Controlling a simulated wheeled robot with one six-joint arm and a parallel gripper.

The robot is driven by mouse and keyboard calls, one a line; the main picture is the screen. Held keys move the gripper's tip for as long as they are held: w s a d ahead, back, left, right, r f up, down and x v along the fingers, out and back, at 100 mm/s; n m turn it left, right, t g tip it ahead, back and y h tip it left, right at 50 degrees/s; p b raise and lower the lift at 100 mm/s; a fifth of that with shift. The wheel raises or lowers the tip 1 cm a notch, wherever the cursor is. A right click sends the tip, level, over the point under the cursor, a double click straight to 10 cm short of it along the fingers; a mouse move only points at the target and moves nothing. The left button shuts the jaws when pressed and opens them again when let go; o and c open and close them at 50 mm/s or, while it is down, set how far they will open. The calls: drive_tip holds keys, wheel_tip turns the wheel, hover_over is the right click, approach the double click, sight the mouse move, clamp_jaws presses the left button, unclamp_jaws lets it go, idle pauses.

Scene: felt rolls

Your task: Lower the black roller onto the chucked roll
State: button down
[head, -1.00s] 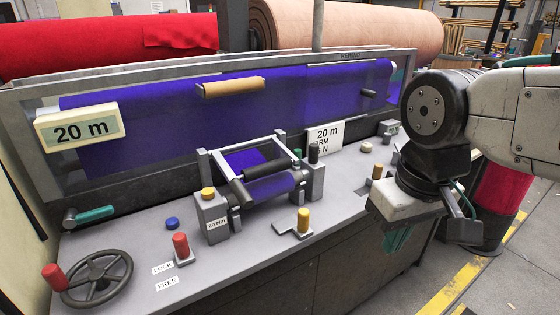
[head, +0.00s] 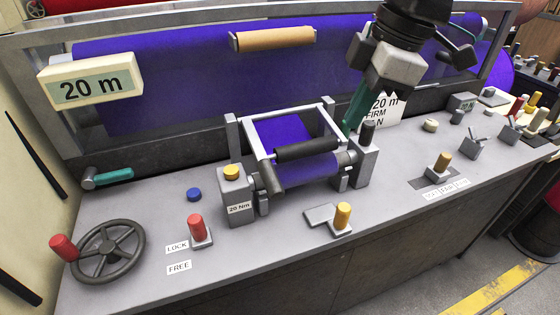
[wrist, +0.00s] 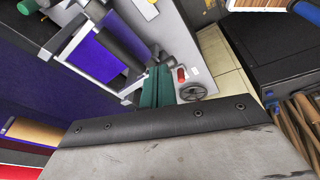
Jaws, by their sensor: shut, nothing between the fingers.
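The black roller (head: 306,149) spans a pale grey frame (head: 256,145) at the middle of the bench. The purple chucked roll (head: 306,171) lies just below and in front of it; I cannot tell whether they touch. Purple felt (head: 278,131) shows behind the roller, inside the frame. My gripper (head: 350,126) has green fingers, shut and empty, pointing down by the frame's right back corner. In the wrist view, my gripper (wrist: 155,90) is beside the frame's rail, with the black roller (wrist: 119,45) beyond. Whether the fingers touch the frame is unclear.
A dark-topped post (head: 365,150) stands close right of the frame, and a yellow-capped block (head: 236,195) left of it. A handwheel (head: 108,250) is at left front.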

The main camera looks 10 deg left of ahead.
drive_tip(key=a+n, duration=0.5)
drive_tip(key=a, duration=0.3)
approach(274, 175)
drive_tip(key=shift+g+y, duration=0.3)
drive_tip(key=x, duration=0.6)
drive_tip(key=shift+w+d+f, duration=0.15)
drive_tip(key=shift+w+f, duration=0.05)
drive_tip(key=shift+f, duration=0.25)
drive_tip(key=shift+f, duration=1.3)
